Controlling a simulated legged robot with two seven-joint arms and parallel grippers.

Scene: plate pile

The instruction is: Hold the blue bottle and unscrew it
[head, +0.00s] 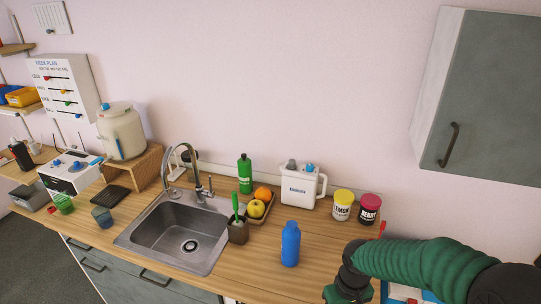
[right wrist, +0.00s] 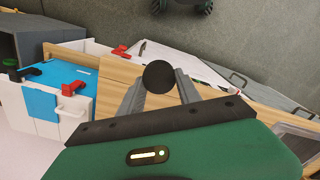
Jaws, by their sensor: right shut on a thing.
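The blue bottle (head: 290,245) stands upright on the wooden counter (head: 262,271), right of the sink, with its blue cap on top. My right arm comes in from the right, its dark hand low beside the bottle and apart from it. In the right wrist view my right gripper (right wrist: 160,88) has its two grey fingers closed on a dark round thing (right wrist: 159,77). What this thing is I cannot tell. The fingertips do not show clearly in the head view. My left gripper is in neither view.
A sink (head: 180,232) with a tall faucet lies left of the bottle. A utensil cup (head: 238,232), fruit tray, green bottle (head: 245,175), white jug (head: 300,188) and two jars (head: 343,204) stand behind it. A wall cabinet (head: 495,95) hangs at upper right.

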